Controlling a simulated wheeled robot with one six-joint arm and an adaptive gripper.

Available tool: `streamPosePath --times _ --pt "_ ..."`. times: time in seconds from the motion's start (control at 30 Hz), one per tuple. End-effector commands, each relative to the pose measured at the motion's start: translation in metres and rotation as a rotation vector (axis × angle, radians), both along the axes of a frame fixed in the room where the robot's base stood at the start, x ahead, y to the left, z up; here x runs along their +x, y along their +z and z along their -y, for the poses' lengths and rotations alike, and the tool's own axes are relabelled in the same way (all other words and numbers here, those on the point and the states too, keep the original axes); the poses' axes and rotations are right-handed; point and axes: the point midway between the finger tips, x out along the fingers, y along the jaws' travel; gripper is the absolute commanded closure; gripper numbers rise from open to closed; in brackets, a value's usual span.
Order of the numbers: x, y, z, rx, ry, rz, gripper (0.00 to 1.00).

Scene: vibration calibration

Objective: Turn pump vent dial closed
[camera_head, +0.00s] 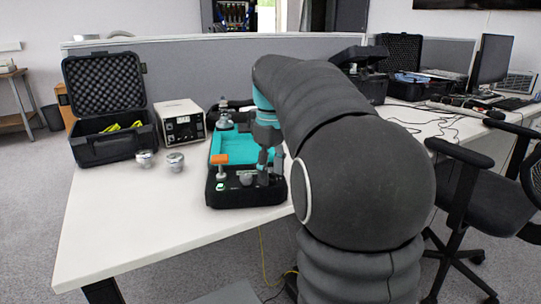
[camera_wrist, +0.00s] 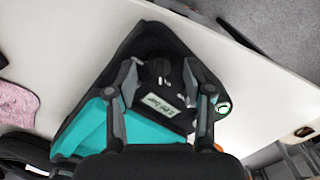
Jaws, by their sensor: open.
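The pump unit is a black case with a teal inner panel (camera_head: 233,148), standing on the white table; its teal part also shows in the wrist view (camera_wrist: 150,134). A round black dial (camera_wrist: 158,67) sits at the unit's end, beside a small light display (camera_wrist: 160,106). I cannot tell for sure that this is the vent dial, nor read its setting. My gripper (camera_head: 268,178) points down over the unit's front right part. In the wrist view my gripper (camera_wrist: 160,72) is open, with one finger on each side of the dial. Contact is unclear.
Two metal cylinders (camera_head: 175,162), a beige instrument box (camera_head: 181,123) and an open foam-lined case (camera_head: 105,90) are to the left. The table's front left is clear.

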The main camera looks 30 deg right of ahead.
Motion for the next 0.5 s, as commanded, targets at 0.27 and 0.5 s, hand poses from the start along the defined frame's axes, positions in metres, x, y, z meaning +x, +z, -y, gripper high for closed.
streamPosePath --times 0.27,0.5 --pt "0.001 0.046 -0.001 -0.002 0.002 0.005 0.48" --pt "0.001 0.089 -0.001 -0.001 0.002 0.004 0.48"
